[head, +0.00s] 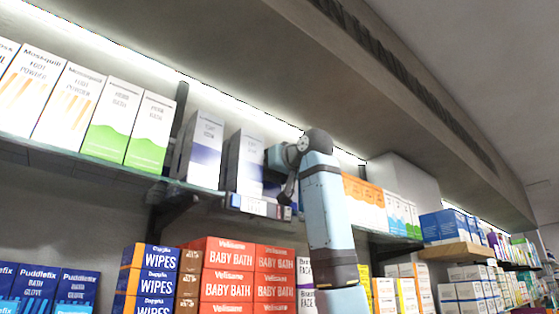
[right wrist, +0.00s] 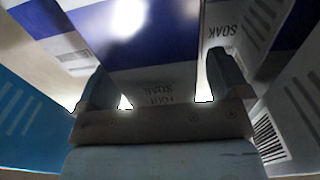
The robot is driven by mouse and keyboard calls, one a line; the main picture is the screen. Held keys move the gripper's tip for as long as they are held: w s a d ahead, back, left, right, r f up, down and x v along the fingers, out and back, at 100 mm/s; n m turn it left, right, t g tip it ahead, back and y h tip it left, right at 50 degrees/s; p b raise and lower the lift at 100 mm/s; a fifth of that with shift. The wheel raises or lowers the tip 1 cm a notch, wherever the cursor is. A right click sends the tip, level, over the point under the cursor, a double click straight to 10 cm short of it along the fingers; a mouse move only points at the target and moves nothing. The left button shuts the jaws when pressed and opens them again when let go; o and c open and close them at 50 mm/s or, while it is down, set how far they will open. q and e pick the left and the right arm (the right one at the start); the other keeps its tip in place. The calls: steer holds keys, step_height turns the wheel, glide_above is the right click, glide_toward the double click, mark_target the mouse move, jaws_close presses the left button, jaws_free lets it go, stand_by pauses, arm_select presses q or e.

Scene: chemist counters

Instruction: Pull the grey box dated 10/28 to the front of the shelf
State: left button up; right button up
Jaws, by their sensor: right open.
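Several grey-white Foot Soak boxes with a dark blue band stand on the upper shelf in the head view. One is at the left (head: 200,150), and another (head: 244,163) is beside my right gripper (head: 279,168). In the right wrist view, my right gripper (right wrist: 158,72) is open, with one finger on each side of a Foot Soak box (right wrist: 150,40) that appears upside down. Contact between fingers and box cannot be told. A neighbouring Soak box (right wrist: 225,35) is close by the right finger. No date is readable. My left gripper is out of view.
White and green boxes (head: 150,130) stand to the left on the shelf, orange and white boxes (head: 365,203) to the right. Price labels (head: 258,207) line the shelf edge. Red Baby Bath boxes (head: 228,285) are stacked below. A sloping canopy (head: 270,55) hangs above.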

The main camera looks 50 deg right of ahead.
steer(key=shift+w+d, duration=0.15)
steer(key=shift+w, duration=0.3)
steer(key=c, duration=1)
steer(key=shift+c, duration=0.2)
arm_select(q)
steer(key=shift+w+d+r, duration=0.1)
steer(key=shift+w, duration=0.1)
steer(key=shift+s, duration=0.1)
